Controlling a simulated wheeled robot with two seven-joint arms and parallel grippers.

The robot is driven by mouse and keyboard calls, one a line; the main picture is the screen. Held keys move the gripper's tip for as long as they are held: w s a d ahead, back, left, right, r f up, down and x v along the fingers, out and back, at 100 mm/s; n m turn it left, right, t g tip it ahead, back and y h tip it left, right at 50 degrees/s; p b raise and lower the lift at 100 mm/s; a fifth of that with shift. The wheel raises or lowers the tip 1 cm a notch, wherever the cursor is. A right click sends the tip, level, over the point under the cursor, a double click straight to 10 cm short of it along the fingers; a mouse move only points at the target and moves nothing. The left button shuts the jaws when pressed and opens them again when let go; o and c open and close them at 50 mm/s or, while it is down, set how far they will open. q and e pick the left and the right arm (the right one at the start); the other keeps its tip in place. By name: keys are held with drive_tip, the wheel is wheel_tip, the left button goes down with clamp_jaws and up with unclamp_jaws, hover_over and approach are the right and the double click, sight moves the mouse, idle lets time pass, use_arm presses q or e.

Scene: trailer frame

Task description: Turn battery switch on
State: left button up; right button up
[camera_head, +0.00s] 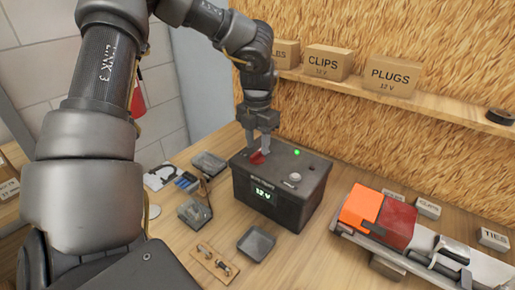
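The black battery box (240,188) stands on the wooden bench. Its front display (264,194) reads "12 V" and a green light (297,153) glows on its top. A red switch handle (257,158) is on the top at the left, partly hidden by my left gripper. My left gripper (261,150) points down at the red handle from above. Its two fingers are a little apart, and I cannot tell whether they press on the handle. A round grey knob (295,177) sits near the front right of the top. My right gripper is out of view.
Small grey trays (257,243) and a wooden board with metal fittings (214,262) lie left of and before the box. An orange and red light unit (360,207) lies at right. A shelf (420,101) with labelled boxes (391,76) runs behind.

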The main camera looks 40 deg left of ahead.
use_arm(q)
drive_tip(key=shift+r+p, duration=0.9)
drive_tip(key=shift+r, duration=0.85)
